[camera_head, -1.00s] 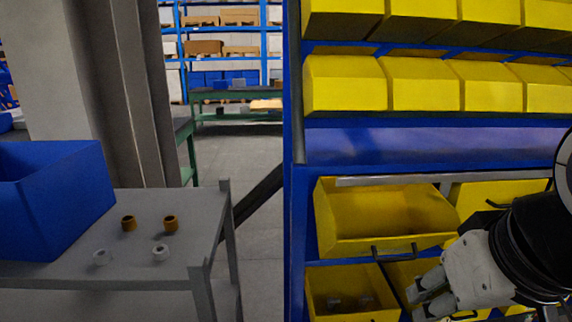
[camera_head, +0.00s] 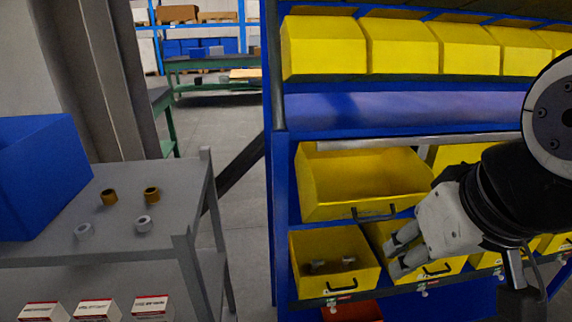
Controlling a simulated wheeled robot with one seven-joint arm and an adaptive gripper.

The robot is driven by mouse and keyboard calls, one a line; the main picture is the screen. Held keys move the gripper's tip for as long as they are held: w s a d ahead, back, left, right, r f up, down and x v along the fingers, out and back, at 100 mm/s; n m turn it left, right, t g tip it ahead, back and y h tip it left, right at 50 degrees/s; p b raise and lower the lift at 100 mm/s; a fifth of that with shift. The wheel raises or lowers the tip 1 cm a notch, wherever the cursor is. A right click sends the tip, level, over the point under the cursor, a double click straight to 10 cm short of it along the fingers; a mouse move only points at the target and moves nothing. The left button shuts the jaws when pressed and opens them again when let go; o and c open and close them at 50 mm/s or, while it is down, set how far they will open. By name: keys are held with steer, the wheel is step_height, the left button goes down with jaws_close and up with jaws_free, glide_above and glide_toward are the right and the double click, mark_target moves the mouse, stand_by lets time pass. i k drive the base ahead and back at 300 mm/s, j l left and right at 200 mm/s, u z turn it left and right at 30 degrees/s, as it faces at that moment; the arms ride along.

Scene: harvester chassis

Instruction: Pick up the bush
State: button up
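Several small ring-shaped parts, which may be the bushes, stand on the grey cart (camera_head: 160,195) at the left. Two are brown, a left one (camera_head: 109,197) and a right one (camera_head: 152,194). Two are white, a left one (camera_head: 84,231) and a right one (camera_head: 144,223). A lower yellow bin (camera_head: 312,283) in the rack holds small metallic parts (camera_head: 332,266). My gripper (camera_head: 393,257) is in front of the rack at the right, pointing left and down, well apart from the cart. Its two fingers are apart and nothing shows between them.
A blue crate (camera_head: 40,185) stands on the cart's left part. Red-and-white boxes (camera_head: 97,309) lie below the cart top. The blue rack post (camera_head: 279,200) and yellow bins (camera_head: 360,185) border my arm. Grey floor shows between cart and rack.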

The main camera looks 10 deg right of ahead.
mark_target(152, 195)
steer(key=i+j, duration=0.1)
steer(key=j, duration=0.3)
steer(key=i+j, duration=0.15)
steer(key=j, duration=0.25)
steer(key=i+j, duration=0.1)
steer(key=j, duration=0.25)
steer(key=i+j, duration=0.15)
steer(key=j, duration=0.25)
steer(key=i+j, duration=0.1)
steer(key=j, duration=0.3)
steer(key=i+j, duration=0.15)
steer(key=j, duration=0.25)
steer(key=k+u, duration=0.05)
